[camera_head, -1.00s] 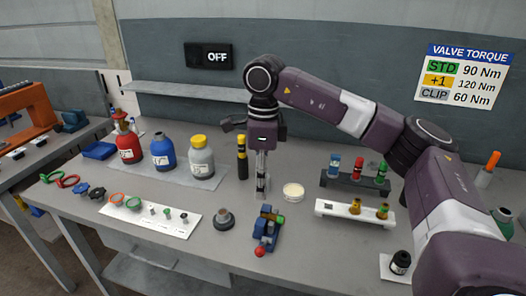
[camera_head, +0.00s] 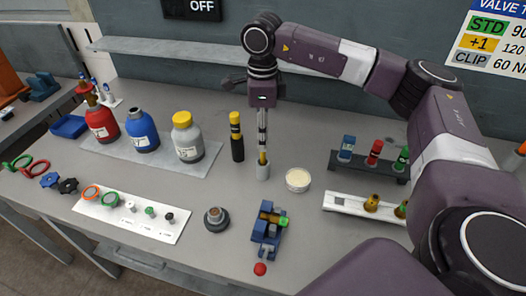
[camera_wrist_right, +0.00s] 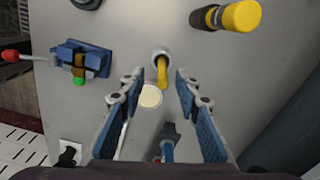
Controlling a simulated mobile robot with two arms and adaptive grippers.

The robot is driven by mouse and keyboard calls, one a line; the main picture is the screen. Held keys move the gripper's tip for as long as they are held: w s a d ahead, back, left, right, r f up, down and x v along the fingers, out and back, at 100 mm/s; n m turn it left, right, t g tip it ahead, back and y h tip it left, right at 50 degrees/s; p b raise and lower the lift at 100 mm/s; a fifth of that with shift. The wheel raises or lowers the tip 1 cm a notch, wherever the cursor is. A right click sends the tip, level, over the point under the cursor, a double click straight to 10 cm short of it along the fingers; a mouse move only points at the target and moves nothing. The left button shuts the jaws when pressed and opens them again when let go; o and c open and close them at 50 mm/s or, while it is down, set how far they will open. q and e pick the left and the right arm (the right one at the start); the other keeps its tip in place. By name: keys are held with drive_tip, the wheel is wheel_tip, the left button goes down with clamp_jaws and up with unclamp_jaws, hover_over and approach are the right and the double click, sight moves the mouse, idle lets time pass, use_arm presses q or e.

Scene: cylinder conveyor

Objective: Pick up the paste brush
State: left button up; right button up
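The paste brush shows as a thin yellow handle (camera_head: 263,158) standing in a small grey cup (camera_head: 263,172); its bristles are hidden in the cup. In the right wrist view the yellow handle (camera_wrist_right: 161,72) stands out of the cup (camera_wrist_right: 158,53). My right gripper (camera_head: 263,146) points down above the cup. In the right wrist view its blue-padded fingers (camera_wrist_right: 160,82) are apart, with the handle seen between and just beyond the tips. A gap shows on both sides of the handle. My left gripper is not in view.
A black and yellow cylinder (camera_head: 237,137) stands close left of the cup. A round cream dish (camera_head: 298,180) is close right. A blue fixture (camera_head: 268,228) lies in front. Bottles stand left; a dark vial rack (camera_head: 368,164) and a white rack (camera_head: 346,203) are right.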

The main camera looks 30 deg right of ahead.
sight(263, 157)
wheel_tip(263, 157, down, 3)
drive_tip(key=shift+w+d+f+p, duration=0.1)
drive_tip(key=shift+w+d+p, duration=0.05)
drive_tip(key=shift+p, duration=0.2)
drive_tip(key=shift+c, duration=0.3)
drive_tip(key=c, duration=0.8)
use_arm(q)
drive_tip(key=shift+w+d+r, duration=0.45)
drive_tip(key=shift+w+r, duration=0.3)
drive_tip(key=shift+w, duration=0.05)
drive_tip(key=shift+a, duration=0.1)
